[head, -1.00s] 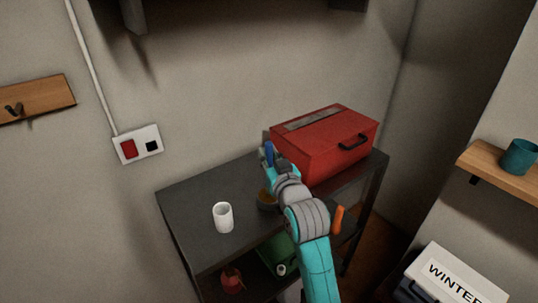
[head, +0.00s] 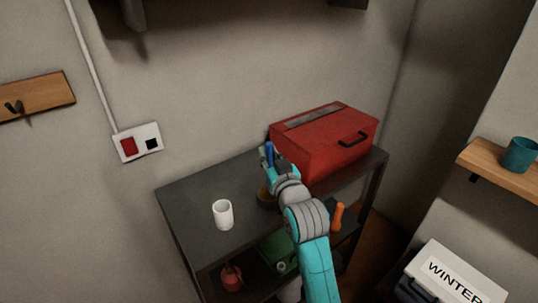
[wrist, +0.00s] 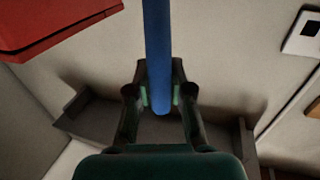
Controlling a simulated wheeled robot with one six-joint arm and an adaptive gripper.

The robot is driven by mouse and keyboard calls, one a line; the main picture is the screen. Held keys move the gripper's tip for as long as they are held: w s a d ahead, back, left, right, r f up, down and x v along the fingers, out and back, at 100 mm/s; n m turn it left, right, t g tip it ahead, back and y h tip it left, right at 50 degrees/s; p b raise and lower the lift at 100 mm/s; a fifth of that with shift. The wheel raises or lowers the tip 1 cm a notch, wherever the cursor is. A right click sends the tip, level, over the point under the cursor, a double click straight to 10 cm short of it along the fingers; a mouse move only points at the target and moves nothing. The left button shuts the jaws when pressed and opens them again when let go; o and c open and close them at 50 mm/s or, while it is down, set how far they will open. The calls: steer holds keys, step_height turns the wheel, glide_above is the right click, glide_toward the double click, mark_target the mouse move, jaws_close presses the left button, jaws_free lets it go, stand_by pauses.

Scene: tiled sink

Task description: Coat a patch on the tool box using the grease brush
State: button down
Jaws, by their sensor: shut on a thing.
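The red tool box (head: 325,145), with a grey strip on its lid and a black handle on its side, sits at the right end of the dark bench top. It also shows at the upper left of the wrist view (wrist: 50,22). My gripper (wrist: 160,97) is shut on the blue handle (wrist: 158,50) of the grease brush. In the head view my gripper (head: 266,160) is just left of the tool box, with the blue handle (head: 269,152) upright. The bristles are not visible, so I cannot tell whether they touch anything. A round brown-and-dark container (head: 264,197) is partly hidden behind my wrist.
A white cup (head: 223,214) stands on the bench top (head: 190,200). The shelf below holds a red item (head: 231,277) and a green box (head: 277,252). An orange handle (head: 338,215) shows beside my arm. A wall shelf with a teal mug (head: 520,155) is at right.

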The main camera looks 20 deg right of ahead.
mark_target(269, 143)
stand_by(0.4)
steer(key=shift+r, duration=3.5)
